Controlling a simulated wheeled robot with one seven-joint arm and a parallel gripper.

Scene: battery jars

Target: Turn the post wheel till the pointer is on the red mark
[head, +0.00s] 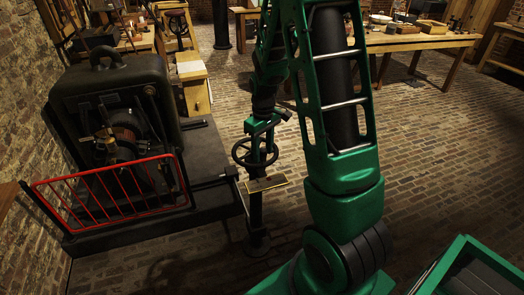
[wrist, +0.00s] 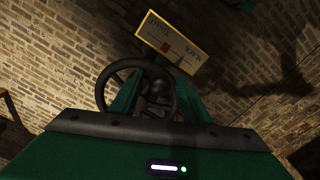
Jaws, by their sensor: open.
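The dark post wheel (head: 242,153) is a spoked ring on a thin black post (head: 256,214) in the middle of the head view. It also shows in the wrist view (wrist: 101,88), partly hidden by my gripper. A pale, yellow-edged plate (head: 278,183) sits just below the wheel. In the wrist view the plate (wrist: 152,27) carries lettering, a small red mark (wrist: 166,47) and a dark pointed shape to its right, which looks like the pointer, apart from the red. My green gripper (head: 262,131) is open, over the wheel; I cannot tell whether it touches it.
A black machine (head: 117,90) on a dark plinth stands left of the post, with a red guard rail (head: 110,193) in front. Wooden benches (head: 420,42) stand at the back. The brick floor (head: 440,130) right of my arm is mostly clear.

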